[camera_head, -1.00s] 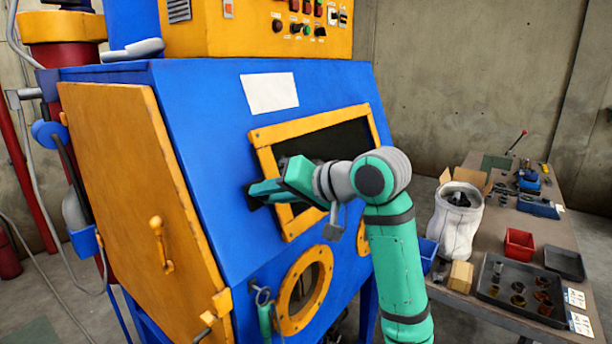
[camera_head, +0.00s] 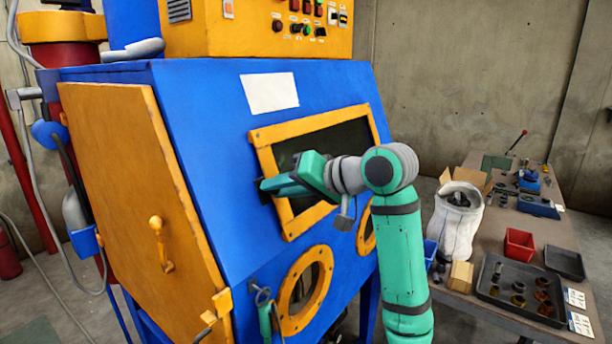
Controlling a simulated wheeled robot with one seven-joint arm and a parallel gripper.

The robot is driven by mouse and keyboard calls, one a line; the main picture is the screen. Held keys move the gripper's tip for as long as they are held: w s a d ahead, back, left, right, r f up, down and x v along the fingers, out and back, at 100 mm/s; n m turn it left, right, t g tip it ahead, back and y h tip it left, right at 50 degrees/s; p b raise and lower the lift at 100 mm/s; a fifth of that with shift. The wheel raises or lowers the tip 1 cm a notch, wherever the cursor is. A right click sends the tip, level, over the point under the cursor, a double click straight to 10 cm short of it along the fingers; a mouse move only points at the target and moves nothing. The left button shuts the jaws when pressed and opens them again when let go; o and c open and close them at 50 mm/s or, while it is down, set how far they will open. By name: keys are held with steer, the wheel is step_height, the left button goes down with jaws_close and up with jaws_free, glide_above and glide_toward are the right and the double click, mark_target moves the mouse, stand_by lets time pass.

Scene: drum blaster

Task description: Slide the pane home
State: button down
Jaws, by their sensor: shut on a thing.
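The window's orange frame (camera_head: 262,137) is on the sloping blue front of the blast cabinet. The dark glassy pane (camera_head: 345,140) shows inside the frame's opening. My green gripper (camera_head: 264,187) is at the frame's left side, low down, reaching in from the right across the opening. It is shut on a small dark edge there, which looks like the pane's left end. The fingers and my wrist hide the lower left of the pane and part of the frame, so the exact grip is hard to see.
Below the window are round orange glove ports (camera_head: 303,290). A hanging green-handled tool (camera_head: 265,315) is at the lower left of them. The orange side door (camera_head: 140,190) is shut.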

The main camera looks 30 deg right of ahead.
steer(key=shift+d, duration=0.1)
steer(key=c, duration=1.5)
jaws_free()
steer(key=shift+c, duration=0.2)
steer(key=shift+o, duration=0.4)
steer(key=shift+f, duration=0.1)
steer(key=shift+s, duration=0.1)
steer(key=v, duration=1)
steer(key=shift+s+r, duration=0.25)
steer(key=shift+s, duration=0.05)
